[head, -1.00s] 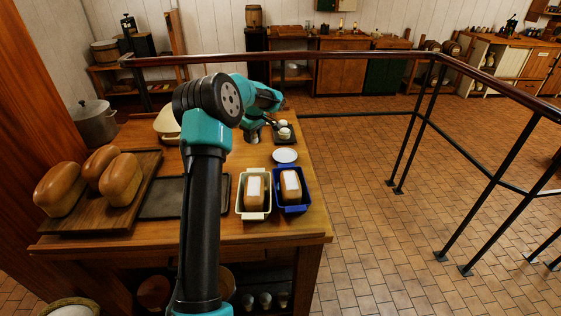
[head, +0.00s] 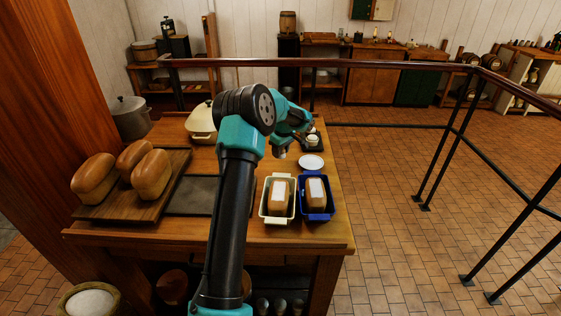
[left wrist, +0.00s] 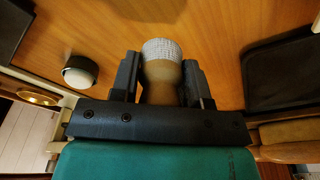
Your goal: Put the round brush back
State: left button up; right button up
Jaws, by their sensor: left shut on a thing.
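The round brush (left wrist: 161,72) is a short, tan, waisted piece with a pale, finely gridded round end. It sits between the two black fingers of my left gripper (left wrist: 160,82), which are shut on it. In the head view my left gripper (head: 281,147) hangs over the far right part of the wooden table, left of the small dark tray (head: 313,150), partly hidden by my own arm. I cannot tell there whether the brush touches the table. My right gripper is not in view.
A white plate (head: 311,162), a cream loaf pan (head: 264,214) and a blue loaf pan (head: 331,212) stand nearer on the table (head: 240,235). A bread board (head: 182,178) with loaves and a dark flat tray (head: 190,196) lie left. A rail (head: 390,64) runs behind.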

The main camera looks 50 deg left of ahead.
aim_at(281, 166)
pick_arm(q)
jog(key=shift+f, duration=2.5)
jog(key=shift+f, duration=0.15)
jog(key=o, duration=0.8)
jog(key=shift+o, duration=0.2)
jog(key=r, duration=0.4)
jog(key=d+r, duration=0.1)
jog(key=r, duration=0.7)
jog(key=shift+d+r, duration=0.1)
jog(key=shift+d, duration=0.25)
